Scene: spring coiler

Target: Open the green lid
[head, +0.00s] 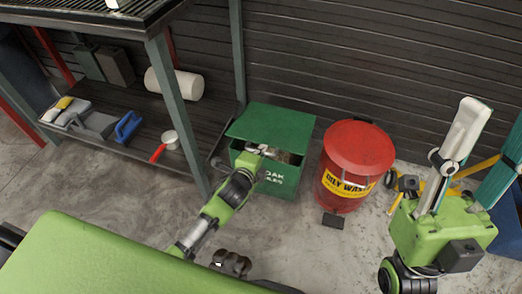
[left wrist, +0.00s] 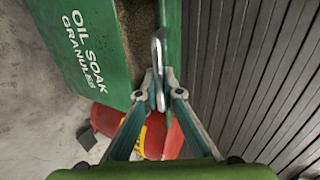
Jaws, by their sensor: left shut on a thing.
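The green bin (head: 283,186) stands on the floor against the wall, and its white "OIL SOAK GRANULES" lettering shows in the left wrist view (left wrist: 88,50). Its green lid (head: 272,124) is tilted partly up, with a gap along the front where brownish granules (head: 287,157) show. The lid also shows edge-on in the left wrist view (left wrist: 171,25). My left gripper (head: 262,150) is at the lid's front edge, shut on a metal handle (left wrist: 158,62). Its fingers partly hide the bin's front opening.
A red "OILY WASTE" can (head: 357,148) stands close to the right of the bin. A workbench with a lower shelf (head: 120,125) and its grey-green leg (head: 178,105) are close on the left. A ribbed wall (head: 380,60) is right behind. Some floor in front is free.

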